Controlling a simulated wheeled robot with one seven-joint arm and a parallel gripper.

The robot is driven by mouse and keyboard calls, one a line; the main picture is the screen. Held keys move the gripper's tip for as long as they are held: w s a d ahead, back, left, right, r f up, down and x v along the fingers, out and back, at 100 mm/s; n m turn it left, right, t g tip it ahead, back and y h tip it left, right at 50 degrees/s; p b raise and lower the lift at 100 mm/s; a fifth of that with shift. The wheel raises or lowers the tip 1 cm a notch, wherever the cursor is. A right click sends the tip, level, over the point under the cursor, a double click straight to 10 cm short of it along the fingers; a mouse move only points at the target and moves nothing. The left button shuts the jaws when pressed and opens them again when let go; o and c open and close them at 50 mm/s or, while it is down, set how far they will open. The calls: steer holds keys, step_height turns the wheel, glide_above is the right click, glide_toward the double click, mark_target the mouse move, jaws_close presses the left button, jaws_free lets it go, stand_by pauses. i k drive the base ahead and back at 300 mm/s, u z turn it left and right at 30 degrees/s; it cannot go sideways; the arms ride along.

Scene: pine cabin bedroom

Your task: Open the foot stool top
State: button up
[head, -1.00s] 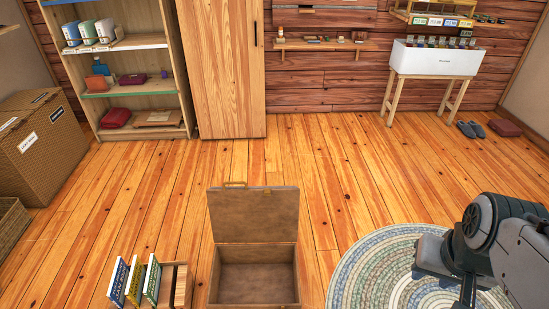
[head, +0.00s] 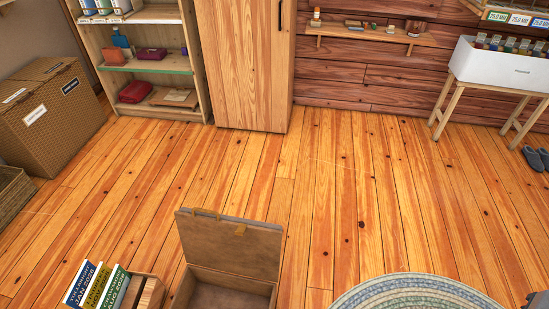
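The foot stool is a brown box at the bottom of the head view, left of centre. Its top (head: 230,245) stands raised at the back edge, tilted upright, with small tan fittings along its upper edge. The open inside of the stool (head: 222,296) shows below the top, cut off by the bottom of the picture. A small dark grey part of my arm shows at the bottom right corner, over the rug. My gripper's fingers are not in view.
A small wooden rack with several books (head: 97,287) stands left of the stool. A round braided rug (head: 415,290) lies to the right. Wicker boxes (head: 50,110), a shelf unit (head: 152,75) and a tall cabinet (head: 250,65) stand behind. The floor between is clear.

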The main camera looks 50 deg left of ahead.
mark_target(212, 239)
steer(key=u, duration=0.45)
steer(key=i, duration=0.9)
steer(key=u, duration=1.3)
steer(key=i, duration=0.45)
steer(key=u, duration=0.5)
